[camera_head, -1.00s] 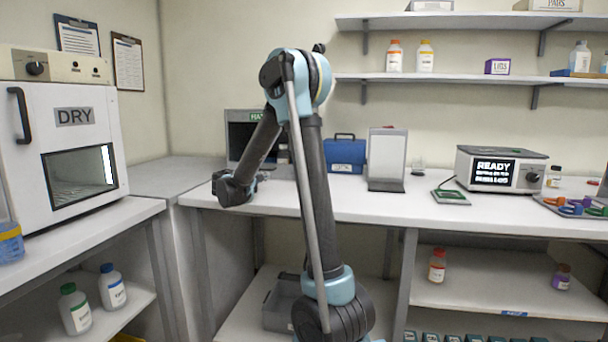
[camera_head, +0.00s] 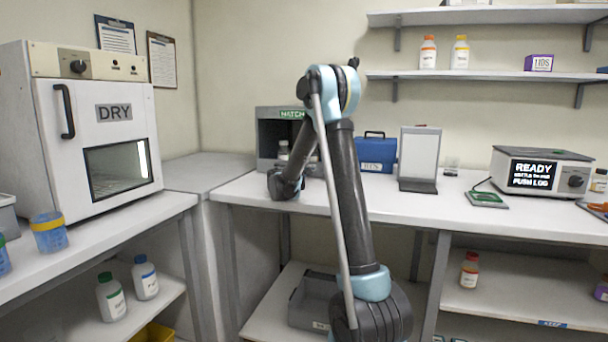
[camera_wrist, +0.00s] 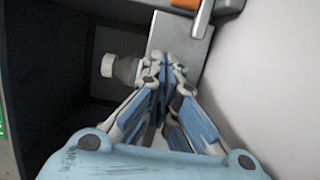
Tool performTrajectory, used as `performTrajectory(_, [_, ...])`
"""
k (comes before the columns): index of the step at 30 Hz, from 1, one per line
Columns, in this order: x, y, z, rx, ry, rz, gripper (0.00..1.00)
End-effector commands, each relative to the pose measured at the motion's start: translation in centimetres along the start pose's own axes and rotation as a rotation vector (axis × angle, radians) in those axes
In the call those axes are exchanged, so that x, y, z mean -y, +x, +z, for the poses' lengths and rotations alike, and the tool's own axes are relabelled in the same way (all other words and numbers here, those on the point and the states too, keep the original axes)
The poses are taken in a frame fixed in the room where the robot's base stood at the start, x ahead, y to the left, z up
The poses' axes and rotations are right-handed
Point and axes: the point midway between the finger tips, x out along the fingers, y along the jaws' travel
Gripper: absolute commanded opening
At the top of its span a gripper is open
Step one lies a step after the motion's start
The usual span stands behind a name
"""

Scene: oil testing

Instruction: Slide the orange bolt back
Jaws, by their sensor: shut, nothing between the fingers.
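In the head view, the end of my arm is in front of the dark box labelled HATCH (camera_head: 291,114); my fingers and the bolt cannot be made out there.
A white-capped bottle (camera_wrist: 122,68) stands in the dark box, just left of my fingers. A blue case (camera_head: 376,155) and an upright panel (camera_head: 419,155) stand right of the hatch.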

Motion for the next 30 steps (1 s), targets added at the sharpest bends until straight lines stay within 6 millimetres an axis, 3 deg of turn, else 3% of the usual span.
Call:
performTrajectory(3, [0.0, 0.5, 1.8, 0.002, 0.0, 0.0, 0.0])
performTrajectory(10, [0.0, 0.9, 3.6, 0.001, 0.0, 0.0, 0.0])
performTrajectory(30, [0.0, 0.1, 3.7, -0.02, 0.0, 0.0, 0.0])
